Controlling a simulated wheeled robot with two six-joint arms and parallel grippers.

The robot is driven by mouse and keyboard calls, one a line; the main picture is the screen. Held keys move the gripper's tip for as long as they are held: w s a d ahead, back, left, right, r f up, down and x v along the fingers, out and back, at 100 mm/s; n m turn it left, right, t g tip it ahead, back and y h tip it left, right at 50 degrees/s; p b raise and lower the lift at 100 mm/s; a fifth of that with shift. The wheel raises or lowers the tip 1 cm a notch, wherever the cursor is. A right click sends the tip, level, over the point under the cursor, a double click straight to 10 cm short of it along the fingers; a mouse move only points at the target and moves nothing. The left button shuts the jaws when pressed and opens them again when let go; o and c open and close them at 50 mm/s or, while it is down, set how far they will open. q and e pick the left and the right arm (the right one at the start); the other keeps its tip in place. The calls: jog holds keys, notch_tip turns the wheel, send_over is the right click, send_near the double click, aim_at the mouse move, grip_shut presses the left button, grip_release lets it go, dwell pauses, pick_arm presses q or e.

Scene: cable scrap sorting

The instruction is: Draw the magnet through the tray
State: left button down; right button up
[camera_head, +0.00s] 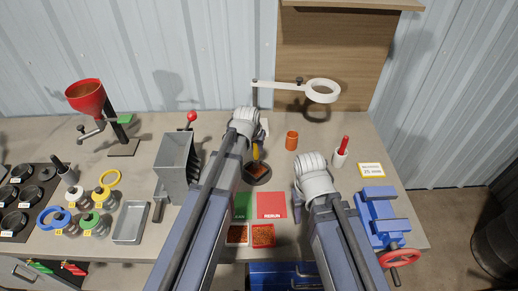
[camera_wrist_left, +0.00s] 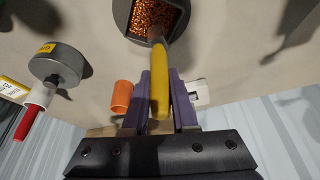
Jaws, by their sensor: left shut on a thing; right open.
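My left gripper (camera_wrist_left: 160,100) is shut on a yellow-handled tool (camera_wrist_left: 161,90), seen between its two purple fingers in the left wrist view. The tool is probably the magnet; its narrow brownish tip is at the edge of the copper bits in a dark round tray (camera_wrist_left: 122,18). Whether the tip touches the bits I cannot tell. In the head view the tool (camera_head: 255,152) stands over the same tray (camera_head: 266,180), partly behind my left arm.
An orange cup (camera_head: 291,140) stands right of the tray. A grey disc with a yellow label (camera_wrist_left: 55,63) shows in the left wrist view. Green and red mats (camera_head: 271,203) and two containers of bits (camera_head: 263,235) lie in front. A blue vise (camera_head: 380,215) is at right.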

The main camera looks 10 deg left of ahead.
pick_arm(q)
jog(key=shift+s, duration=0.15)
jog(key=shift+s+a, duration=0.75)
jog(key=shift+s, duration=0.35)
jog(key=shift+s+d, duration=0.4)
jog(key=shift+d, duration=0.2)
jog(key=shift+s+d, duration=0.35)
jog(key=shift+d, duration=0.25)
jog(key=shift+w, duration=0.1)
jog(key=shift+w+d, duration=0.75)
jog(key=shift+w, duration=0.35)
